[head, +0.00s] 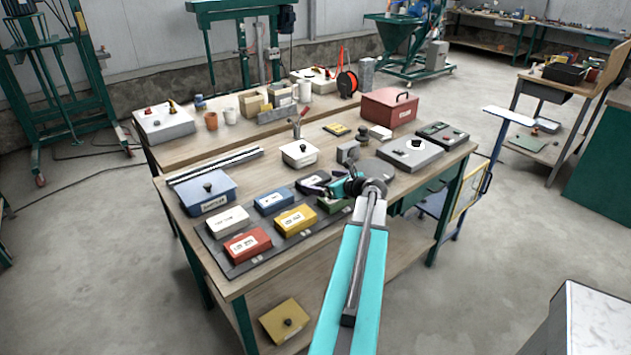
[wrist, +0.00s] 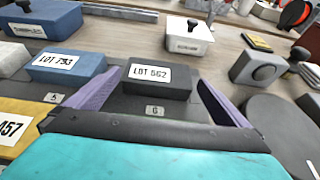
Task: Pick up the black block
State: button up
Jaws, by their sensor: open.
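The black block (wrist: 157,91) sits on the dark mat at the spot numbered 6, with a white "LOT 562" label on its front. In the head view the black block (head: 312,184) is partly covered by my gripper. My gripper (wrist: 159,78) is open, with one purple finger on each side of the block in the wrist view. I cannot tell whether the fingers touch it. In the head view my gripper (head: 335,187) is just to the right of the block, its fingers mostly hidden.
On the mat (head: 216,250), a blue block (head: 273,202) stands left of the black one; yellow (head: 295,219), green (head: 331,206), red (head: 247,246) and white (head: 226,220) blocks are nearby. A white lidded box (head: 299,155) stands behind. A grey disc (wrist: 277,135) lies to the right.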

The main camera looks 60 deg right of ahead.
aim_at(314, 178)
jog(key=shift+p+x, duration=0.4)
jog(key=shift+x, duration=1.3)
jog(key=c, duration=1.2)
jog(key=shift+r, duration=0.15)
jog(key=shift+r+b, duration=0.95)
jog(key=shift+r, duration=3.95)
